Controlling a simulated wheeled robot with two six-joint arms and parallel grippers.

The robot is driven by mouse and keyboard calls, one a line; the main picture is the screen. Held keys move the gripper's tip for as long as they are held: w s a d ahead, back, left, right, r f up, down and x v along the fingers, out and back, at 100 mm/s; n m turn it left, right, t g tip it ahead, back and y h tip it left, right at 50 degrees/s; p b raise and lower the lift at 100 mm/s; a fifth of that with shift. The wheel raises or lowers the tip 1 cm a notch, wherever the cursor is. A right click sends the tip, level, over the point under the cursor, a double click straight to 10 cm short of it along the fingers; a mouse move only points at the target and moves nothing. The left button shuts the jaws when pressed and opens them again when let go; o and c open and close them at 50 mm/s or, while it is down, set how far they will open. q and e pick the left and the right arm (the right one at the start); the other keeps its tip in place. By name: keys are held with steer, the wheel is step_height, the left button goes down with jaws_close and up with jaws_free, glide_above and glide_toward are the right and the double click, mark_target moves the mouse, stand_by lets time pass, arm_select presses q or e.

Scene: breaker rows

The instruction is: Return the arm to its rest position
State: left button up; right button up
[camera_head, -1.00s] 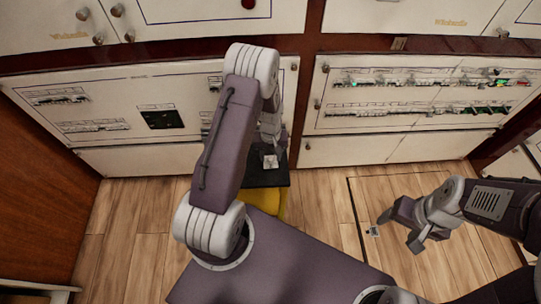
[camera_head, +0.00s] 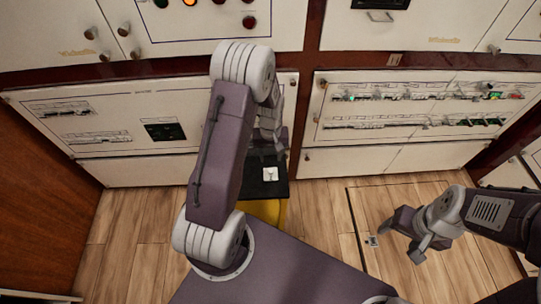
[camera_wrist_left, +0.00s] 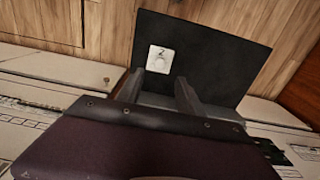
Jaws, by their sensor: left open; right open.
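My left arm (camera_head: 217,155) reaches forward and bends down toward the stand before the cabinets. My left gripper (camera_head: 272,145) is partly hidden behind the arm in the head view. In the left wrist view its two fingers (camera_wrist_left: 158,92) are apart with nothing between them. Beyond them is the stand's black top (camera_wrist_left: 220,58), with a white tile (camera_wrist_left: 160,59) marked 2 lying on it. The tile (camera_head: 270,174) also shows in the head view. My right gripper (camera_head: 402,241) is open and empty over the floor at the right.
A left breaker panel (camera_head: 100,125) and a right breaker panel (camera_head: 410,108) face me. The stand has a yellow side (camera_head: 264,210) and stands close to the cabinets. A wooden wall (camera_head: 45,215) is at the left. The wooden floor (camera_head: 325,215) between stand and right gripper is clear.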

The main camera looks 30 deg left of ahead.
stand_by(0.3)
arm_select(q)
steer(key=d+r+m+t, duration=0.15)
steer(key=d+r, duration=0.25)
steer(key=r, duration=0.5)
steer(key=s+d+r+m, duration=0.1)
steer(key=s+d+m, duration=0.1)
steer(key=s, duration=0.4)
steer(key=s+d+r+m, duration=0.2)
steer(key=s, duration=0.4)
step_height(320, 180, up, 14)
steer(key=p, duration=1.5)
steer(key=shift+s+a+m, duration=0.15)
steer(key=shift+s+m, duration=0.15)
steer(key=shift+m, duration=0.05)
